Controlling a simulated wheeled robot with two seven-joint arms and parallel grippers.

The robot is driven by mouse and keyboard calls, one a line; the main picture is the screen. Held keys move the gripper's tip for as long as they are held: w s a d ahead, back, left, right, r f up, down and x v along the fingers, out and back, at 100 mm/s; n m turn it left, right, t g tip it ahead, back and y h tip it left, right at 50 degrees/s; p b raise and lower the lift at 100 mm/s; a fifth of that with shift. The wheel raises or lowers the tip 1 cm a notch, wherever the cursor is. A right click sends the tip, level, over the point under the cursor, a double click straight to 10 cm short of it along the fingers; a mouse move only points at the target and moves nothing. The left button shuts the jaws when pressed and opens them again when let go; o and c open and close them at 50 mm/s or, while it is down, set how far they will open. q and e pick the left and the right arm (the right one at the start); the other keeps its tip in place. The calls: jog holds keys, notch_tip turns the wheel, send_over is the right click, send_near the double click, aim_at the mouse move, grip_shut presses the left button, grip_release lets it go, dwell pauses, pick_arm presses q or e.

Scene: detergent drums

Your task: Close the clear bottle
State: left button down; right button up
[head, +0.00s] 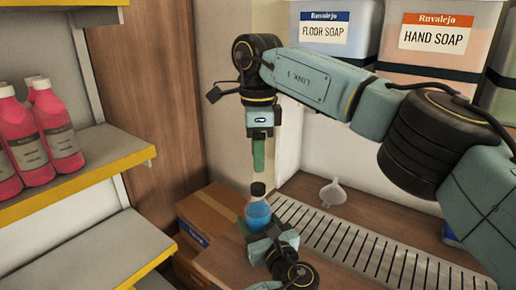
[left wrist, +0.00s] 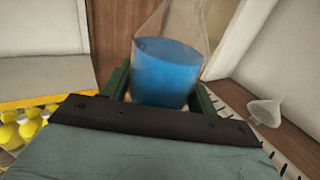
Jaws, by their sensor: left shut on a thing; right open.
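The clear bottle (head: 258,213) holds blue liquid and stands upright near the front of the counter. It also shows in the left wrist view (left wrist: 168,70), where its top is cut off. A dark cap (head: 258,188) sits at the top of the bottle; I cannot tell how tightly it is seated. My left gripper (head: 262,229) is shut on the bottle's lower body, with a green finger on each side in the left wrist view. My right gripper (head: 259,165) points down just above the cap, apart from it, open; its fingers overlap in this view.
A metal drain grate (head: 345,240) runs along the counter right of the bottle. A white funnel (head: 333,193) stands behind it. Soap drums (head: 435,35) stand at the back. Pink bottles (head: 52,133) stand on the left shelf. A cardboard box (head: 208,213) is left of the bottle.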

aim_at(258, 186)
jog(key=n, duration=0.5)
jog(key=shift+r+n, duration=0.2)
jog(key=shift+n, duration=0.1)
jog(key=n, duration=0.4)
jog(key=shift+r, duration=0.1)
jog(key=shift+f, duration=4)
